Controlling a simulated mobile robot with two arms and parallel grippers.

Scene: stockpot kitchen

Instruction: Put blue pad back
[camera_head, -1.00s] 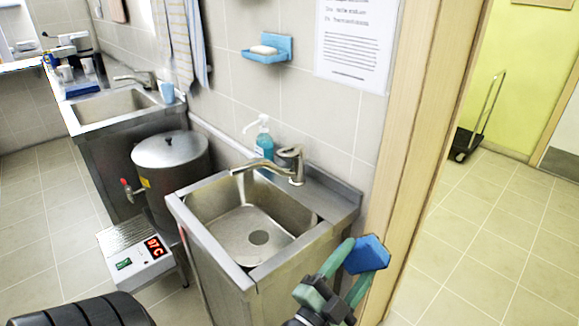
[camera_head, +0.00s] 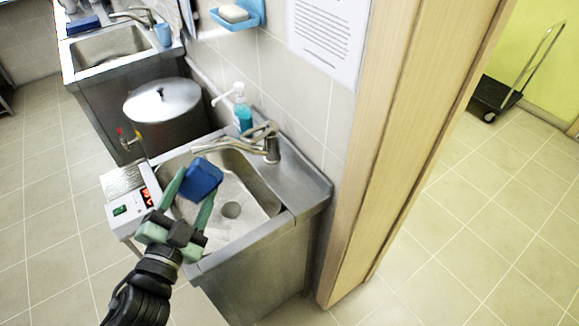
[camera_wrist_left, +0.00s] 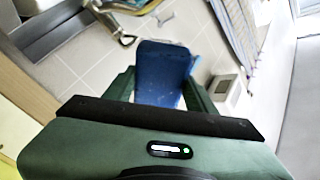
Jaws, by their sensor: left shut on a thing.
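The blue pad (camera_head: 202,176) is held between the two green fingers of my left gripper (camera_head: 196,184), which is shut on it. In the head view, pad and gripper appear in front of the near sink basin (camera_head: 262,190), in the air. In the left wrist view the blue pad (camera_wrist_left: 160,68) stands out between the fingers, with tiled wall behind it. My right gripper is not in view.
A tap (camera_head: 245,143) and a blue soap bottle (camera_head: 242,112) stand behind the near basin. A stockpot (camera_head: 163,112) is to the left. A blue soap holder (camera_head: 238,14) hangs on the wall. Another blue flat thing (camera_head: 83,25) lies by the far sink. A wooden door frame (camera_head: 378,150) bounds the right.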

